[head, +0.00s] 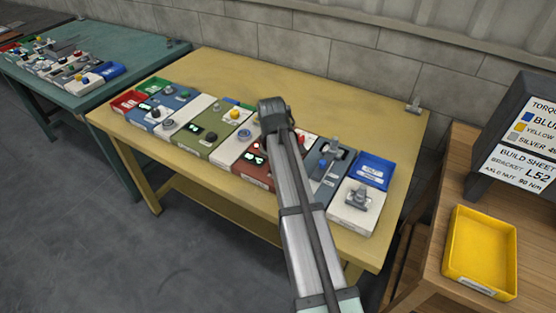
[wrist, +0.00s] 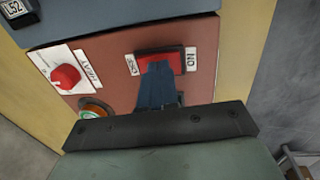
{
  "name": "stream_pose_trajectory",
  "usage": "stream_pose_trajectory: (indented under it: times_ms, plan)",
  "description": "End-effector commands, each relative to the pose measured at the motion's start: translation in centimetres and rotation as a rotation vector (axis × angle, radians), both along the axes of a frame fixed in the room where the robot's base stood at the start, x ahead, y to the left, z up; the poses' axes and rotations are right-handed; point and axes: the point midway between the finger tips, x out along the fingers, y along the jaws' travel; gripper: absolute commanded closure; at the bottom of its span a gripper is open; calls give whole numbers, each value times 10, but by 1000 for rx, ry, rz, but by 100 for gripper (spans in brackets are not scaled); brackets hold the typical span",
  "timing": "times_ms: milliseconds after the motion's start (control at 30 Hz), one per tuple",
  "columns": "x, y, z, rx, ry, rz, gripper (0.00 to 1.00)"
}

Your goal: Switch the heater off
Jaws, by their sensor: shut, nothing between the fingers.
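In the wrist view a red-brown control panel (wrist: 117,69) fills the middle. It carries a red rocker switch (wrist: 180,58) with a label reading ON on its right and a small, hard-to-read label on its left. A red knob (wrist: 66,77) on a white plate marked HEAT sits to the left. My gripper (wrist: 158,70) is shut and empty, its fingertips over the rocker's lower middle. I cannot tell whether they touch it, and they hide part of it. In the head view the red-brown unit (head: 247,172) is partly behind my arm, and the fingers are hidden.
A blue-grey unit (wrist: 120,27) adjoins the panel. Several other units line the yellow table (head: 350,105). A yellow tray (head: 453,240) stands at right.

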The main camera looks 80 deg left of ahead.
Motion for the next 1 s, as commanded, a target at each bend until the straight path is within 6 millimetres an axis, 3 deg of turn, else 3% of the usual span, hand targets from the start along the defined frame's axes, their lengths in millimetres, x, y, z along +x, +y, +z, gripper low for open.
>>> stream_pose_trajectory:
  times_ms: [167,700,1000]
  plan:
    - [-2,-1,15,1,0,0,100]
    - [-11,-10,108,1,1,0,100]
    - [-14,-13,135,-1,0,0,100]
